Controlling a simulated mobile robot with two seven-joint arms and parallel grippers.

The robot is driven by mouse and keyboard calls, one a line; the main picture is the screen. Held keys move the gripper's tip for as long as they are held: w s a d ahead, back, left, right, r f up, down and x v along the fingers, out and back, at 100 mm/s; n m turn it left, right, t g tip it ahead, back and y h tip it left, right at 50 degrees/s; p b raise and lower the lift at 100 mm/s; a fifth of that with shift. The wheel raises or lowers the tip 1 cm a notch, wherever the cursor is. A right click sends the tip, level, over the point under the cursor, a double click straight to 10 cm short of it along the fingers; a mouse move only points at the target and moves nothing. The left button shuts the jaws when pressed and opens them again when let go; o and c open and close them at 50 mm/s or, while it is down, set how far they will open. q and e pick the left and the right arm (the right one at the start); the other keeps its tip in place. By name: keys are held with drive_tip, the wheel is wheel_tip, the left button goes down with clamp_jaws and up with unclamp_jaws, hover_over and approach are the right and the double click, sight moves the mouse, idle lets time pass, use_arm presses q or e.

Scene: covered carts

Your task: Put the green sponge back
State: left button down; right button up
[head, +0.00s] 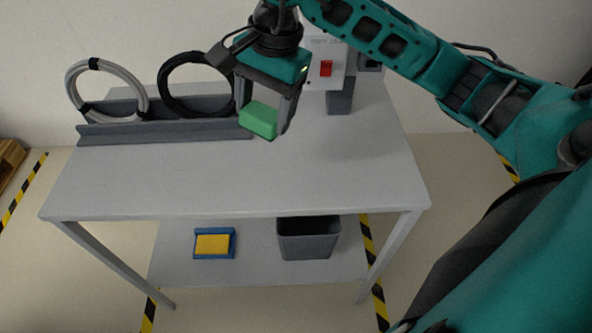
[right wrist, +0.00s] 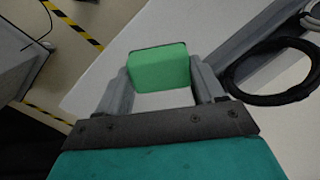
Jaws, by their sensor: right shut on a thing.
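My right gripper (head: 266,117) is shut on the green sponge (head: 258,121). It holds the sponge above the grey table top (head: 190,180), near the right end of the grey rail. In the right wrist view the green sponge (right wrist: 159,68) sits between the two fingers of my right gripper (right wrist: 160,88). On the lower shelf a blue tray (head: 233,243) holds a yellow sponge (head: 212,244). My left gripper is not in view.
A grey bin (head: 308,241) stands on the lower shelf (head: 180,272), right of the blue tray. A white coiled cable (head: 70,92) and a black coiled cable (head: 163,90) stand in the grey rail (head: 160,133). A box with a red switch (head: 326,68) is behind the gripper.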

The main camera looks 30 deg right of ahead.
drive_tip(key=d+r+m+g+h, duration=0.1)
drive_tip(key=d+r+m+h, duration=0.15)
drive_tip(key=d, duration=0.35)
drive_tip(key=shift+y, duration=0.25)
drive_tip(key=f, duration=2)
drive_tip(key=shift+w, duration=0.2)
drive_tip(key=o, duration=1)
drive_tip(key=shift+c, duration=0.2)
drive_tip(key=shift+o, duration=0.4)
drive_tip(key=shift+m, duration=0.25)
drive_tip(key=shift+r, duration=0.15)
wheel_tip(320, 180, up, 12)
